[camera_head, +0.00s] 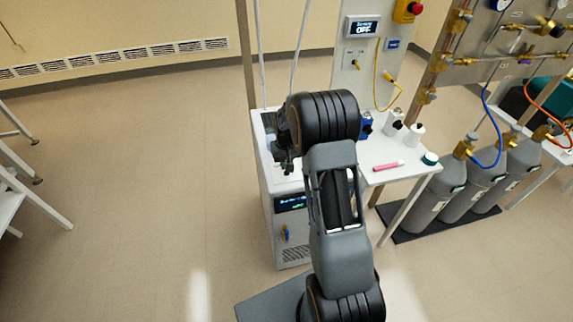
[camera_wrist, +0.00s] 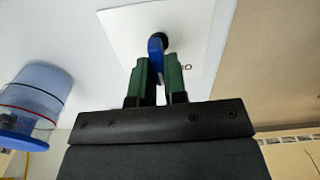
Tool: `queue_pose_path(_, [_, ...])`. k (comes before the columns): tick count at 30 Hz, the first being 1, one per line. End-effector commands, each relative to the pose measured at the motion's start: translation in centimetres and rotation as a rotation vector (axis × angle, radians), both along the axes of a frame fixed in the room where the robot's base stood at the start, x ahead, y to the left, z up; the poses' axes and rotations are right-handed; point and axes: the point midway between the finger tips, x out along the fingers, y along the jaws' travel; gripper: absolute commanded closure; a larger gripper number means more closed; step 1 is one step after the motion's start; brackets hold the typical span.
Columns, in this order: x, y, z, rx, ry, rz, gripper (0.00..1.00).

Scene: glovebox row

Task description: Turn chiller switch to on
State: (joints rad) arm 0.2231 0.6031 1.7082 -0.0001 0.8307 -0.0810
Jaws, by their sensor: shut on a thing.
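The blue switch lever (camera_wrist: 155,46) shows in the wrist view, on a dark round pivot in front of a white label plate (camera_wrist: 190,25). Part of a printed word shows on the plate beside my fingers. My gripper (camera_wrist: 160,66) has its green fingers shut on the lever, one on each side. In the head view the chiller appears to be the white cabinet (camera_head: 286,248) with a lit front display (camera_head: 290,202). My arm hides part of its top there, and I cannot make out the lever in that view.
A clear container with a blue base (camera_wrist: 28,105) is close on the left in the wrist view. A white side table (camera_head: 405,172) holds a pink marker (camera_head: 388,166) and small bottles. Grey gas cylinders (camera_head: 438,202) stand at the right.

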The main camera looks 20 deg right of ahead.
Motion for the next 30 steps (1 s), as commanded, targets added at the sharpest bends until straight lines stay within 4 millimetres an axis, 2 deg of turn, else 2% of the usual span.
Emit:
queue_pose_path(19, [0.04, -0.08, 0.09, 0.000, -0.002, -0.059, 1.00])
queue_pose_path(20, [0.04, -0.08, 0.09, 0.000, -0.002, -0.059, 0.86])
queue_pose_path(21, [0.04, -0.08, 0.09, 0.000, -0.002, -0.059, 0.83])
queue_pose_path(27, [0.02, -0.06, 0.05, 0.000, -0.001, -0.058, 0.63])
queue_pose_path(30, [0.01, -0.06, 0.04, 0.000, -0.001, -0.058, 0.62])
